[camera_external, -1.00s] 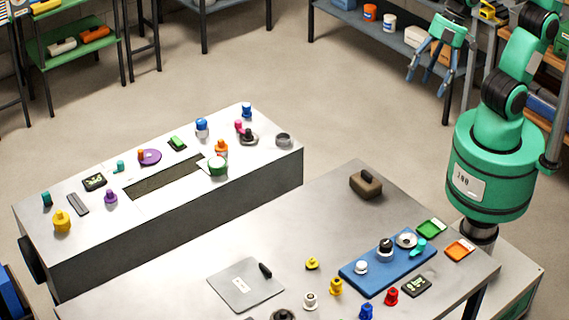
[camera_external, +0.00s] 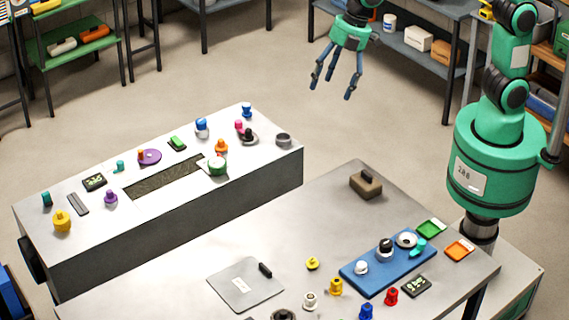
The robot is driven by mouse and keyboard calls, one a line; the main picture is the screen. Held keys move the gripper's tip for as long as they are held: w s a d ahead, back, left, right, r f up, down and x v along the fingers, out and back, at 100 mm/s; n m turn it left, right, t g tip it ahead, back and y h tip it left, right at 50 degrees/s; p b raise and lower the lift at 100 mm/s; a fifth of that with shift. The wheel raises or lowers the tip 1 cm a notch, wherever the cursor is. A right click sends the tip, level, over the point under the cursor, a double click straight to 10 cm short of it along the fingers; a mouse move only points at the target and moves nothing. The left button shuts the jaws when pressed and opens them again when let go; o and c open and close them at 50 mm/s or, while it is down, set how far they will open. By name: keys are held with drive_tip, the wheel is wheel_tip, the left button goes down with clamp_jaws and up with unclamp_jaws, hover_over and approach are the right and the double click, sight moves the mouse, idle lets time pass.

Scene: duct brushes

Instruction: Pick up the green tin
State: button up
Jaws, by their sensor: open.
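A small round green item with a pale top (camera_external: 217,167), which looks like the green tin, sits on the light top of the long metal duct box, at the right end of its dark slot. My gripper (camera_external: 332,90) is open and empty, with its fingers spread and pointing down. It is high up, to the upper right of the tin in the picture and well apart from it. Nothing hides the tin.
An orange-topped piece (camera_external: 221,147) stands close behind the tin. A dark slot (camera_external: 163,178) opens to its left. Several small knobs and a grey ring (camera_external: 283,140) share the duct top. The front table (camera_external: 200,265) holds a blue board (camera_external: 375,277) and loose parts.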

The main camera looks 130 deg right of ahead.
drive_tip(key=w+d+f+n+g+p, duration=0.1)
drive_tip(key=w+d+f, duration=0.4)
drive_tip(key=d, duration=0.4)
drive_tip(key=w+d+f+n+p, duration=0.1)
drive_tip(key=w+d+f, duration=0.2)
drive_tip(key=d+f, duration=0.55)
drive_tip(key=w+d+f+n+g+p, duration=0.1)
drive_tip(key=w+d+f, duration=0.4)
drive_tip(key=d, duration=0.4)
drive_tip(key=d+f+n, duration=0.1)
drive_tip(key=d+f, duration=0.9)
drive_tip(key=f, duration=0.1)
drive_tip(key=shift+s+f+n+p, duration=0.2)
drive_tip(key=shift+s+n+p, duration=0.1)
drive_tip(key=shift+s, duration=0.05)
drive_tip(key=shift+f, duration=0.15)
hover_over(217, 162)
drive_tip(key=shift+s+a+f, duration=0.15)
drive_tip(key=shift+a+f, duration=0.05)
drive_tip(key=shift+f, duration=1.85)
drive_tip(key=shift+s+a+f, duration=0.1)
drive_tip(key=shift+a+f, duration=0.05)
drive_tip(key=shift+f, duration=1.9)
drive_tip(key=shift+w+d+f, duration=0.1)
drive_tip(key=shift+w+f, duration=0.05)
drive_tip(key=shift+f, duration=1.15)
drive_tip(key=shift+w+d+f, duration=0.1)
drive_tip(key=shift+f, duration=1.2)
